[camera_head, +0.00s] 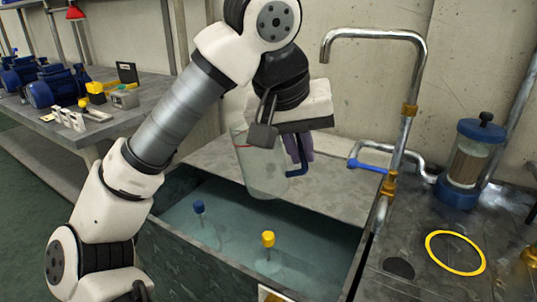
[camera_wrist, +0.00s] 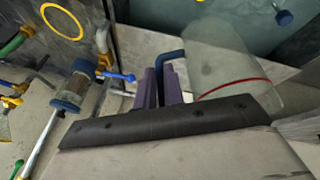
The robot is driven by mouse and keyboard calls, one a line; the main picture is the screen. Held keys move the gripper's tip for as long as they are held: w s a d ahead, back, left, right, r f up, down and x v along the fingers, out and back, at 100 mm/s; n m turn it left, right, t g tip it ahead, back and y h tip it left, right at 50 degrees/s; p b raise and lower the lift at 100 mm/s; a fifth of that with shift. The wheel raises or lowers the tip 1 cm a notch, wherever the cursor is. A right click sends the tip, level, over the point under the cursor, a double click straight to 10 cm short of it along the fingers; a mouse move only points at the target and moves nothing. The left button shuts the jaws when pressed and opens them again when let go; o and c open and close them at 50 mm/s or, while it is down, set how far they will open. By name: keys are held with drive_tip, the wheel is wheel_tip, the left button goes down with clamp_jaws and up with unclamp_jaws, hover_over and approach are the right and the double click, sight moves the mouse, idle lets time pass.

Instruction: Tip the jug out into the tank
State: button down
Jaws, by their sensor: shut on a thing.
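The jug (camera_head: 262,168) is clear, with a red line around it and a blue handle (camera_head: 297,161). My gripper (camera_head: 302,146) has purple fingers and is shut on the handle. The jug hangs over the far part of the tank (camera_head: 335,238) and looks slightly tilted. In the wrist view the jug (camera_wrist: 222,65) lies to the right of my gripper (camera_wrist: 160,85), with the handle between the fingers. I cannot tell whether the jug holds liquid. The tank is open and holds bluish water with a blue-topped float (camera_head: 199,207) and a yellow-topped float (camera_head: 268,239).
A metal tap pipe (camera_head: 375,33) with a blue lever (camera_head: 367,165) rises right of the tank. A blue-capped filter canister (camera_head: 469,160) and a yellow ring (camera_head: 455,253) are on the right counter. A bench (camera_head: 140,105) with blue motors stands at the left.

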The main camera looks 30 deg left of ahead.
wheel_tip(320, 180, up, 5)
drive_tip(key=p, duration=0.3)
drive_tip(key=shift+f+p, duration=0.15)
drive_tip(key=shift+p, duration=0.15)
drive_tip(key=shift+f, duration=0.1)
